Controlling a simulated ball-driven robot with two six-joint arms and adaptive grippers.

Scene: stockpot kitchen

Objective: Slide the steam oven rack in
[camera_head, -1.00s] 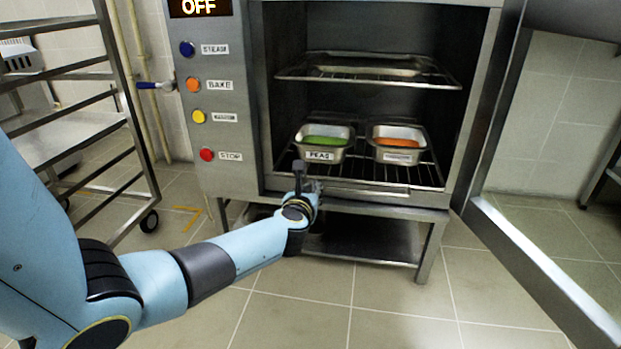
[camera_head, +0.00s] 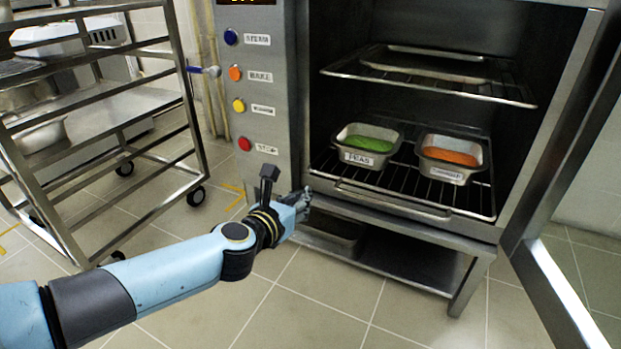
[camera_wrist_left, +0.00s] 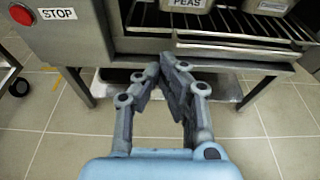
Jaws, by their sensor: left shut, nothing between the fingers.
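The lower oven rack (camera_head: 470,202) is a dark wire rack inside the open steam oven (camera_head: 297,90). Its front edge lies at the oven mouth, above a metal handle bar (camera_head: 392,200). A steel pan of green peas (camera_head: 362,158), labelled PEAS, and a pan of orange food (camera_head: 447,172) sit on it. My left gripper (camera_head: 304,203) is shut and empty, just left of the bar and low in front of the oven. In the left wrist view, the gripper (camera_wrist_left: 172,62) has its fingertips close below the bar's left end (camera_wrist_left: 185,47); contact is unclear. My right gripper is out of view.
An upper rack (camera_head: 425,75) holds a flat tray. The oven door (camera_head: 560,290) stands open at right. A wheeled steel trolley (camera_head: 100,200) stands at left. Below the oven is a stand shelf (camera_head: 400,262). The tiled floor in front is clear.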

